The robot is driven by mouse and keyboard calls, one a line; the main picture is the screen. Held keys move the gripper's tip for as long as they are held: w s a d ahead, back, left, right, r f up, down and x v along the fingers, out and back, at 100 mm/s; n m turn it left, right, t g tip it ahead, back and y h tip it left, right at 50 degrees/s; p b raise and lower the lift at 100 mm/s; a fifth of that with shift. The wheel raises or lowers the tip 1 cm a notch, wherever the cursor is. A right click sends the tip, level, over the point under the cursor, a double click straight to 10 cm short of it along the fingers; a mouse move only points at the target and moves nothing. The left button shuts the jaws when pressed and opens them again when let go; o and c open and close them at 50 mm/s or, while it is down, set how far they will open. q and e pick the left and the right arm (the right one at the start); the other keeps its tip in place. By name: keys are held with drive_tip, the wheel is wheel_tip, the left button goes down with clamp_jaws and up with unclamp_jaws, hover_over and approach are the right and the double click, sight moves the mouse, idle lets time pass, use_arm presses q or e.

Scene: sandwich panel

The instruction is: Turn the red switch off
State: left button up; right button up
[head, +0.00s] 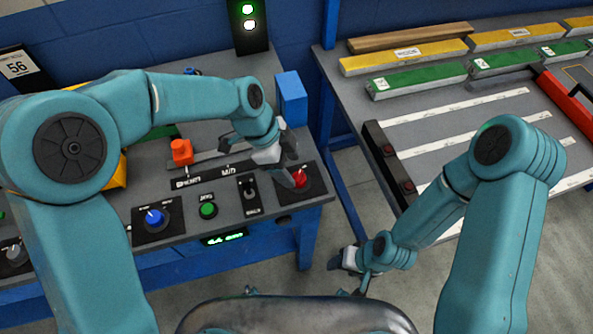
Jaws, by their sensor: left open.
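The red switch (302,178) sits on a dark square plate at the right front corner of the control panel (185,228). My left gripper (291,170) is open and reaches down over this plate from the upper left, with a finger right beside the red switch. The finger hides part of the switch, so I cannot tell its setting or whether they touch. My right gripper (350,263) hangs low over the floor, right of the panel and away from the switch. Its fingers are too small to read.
A black toggle (249,187), a green button (208,210), a blue knob (155,217) and an orange lever handle (181,151) stand left of the switch. A blue box (290,98) stands behind it. A second table (440,118) with labelled bars is at right.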

sight(297, 175)
use_arm(q)
drive_tip(key=x, duration=0.4)
drive_tip(key=shift+w+f, duration=0.25)
drive_tip(key=shift+w, duration=0.1)
drive_tip(key=shift+s+d+f, duration=0.15)
drive_tip(key=shift+s+f, duration=0.05)
drive_tip(key=shift+w+f, duration=0.1)
drive_tip(key=shift+w, duration=0.05)
drive_tip(key=shift+c, duration=0.9)
drive_tip(key=c, duration=0.8)
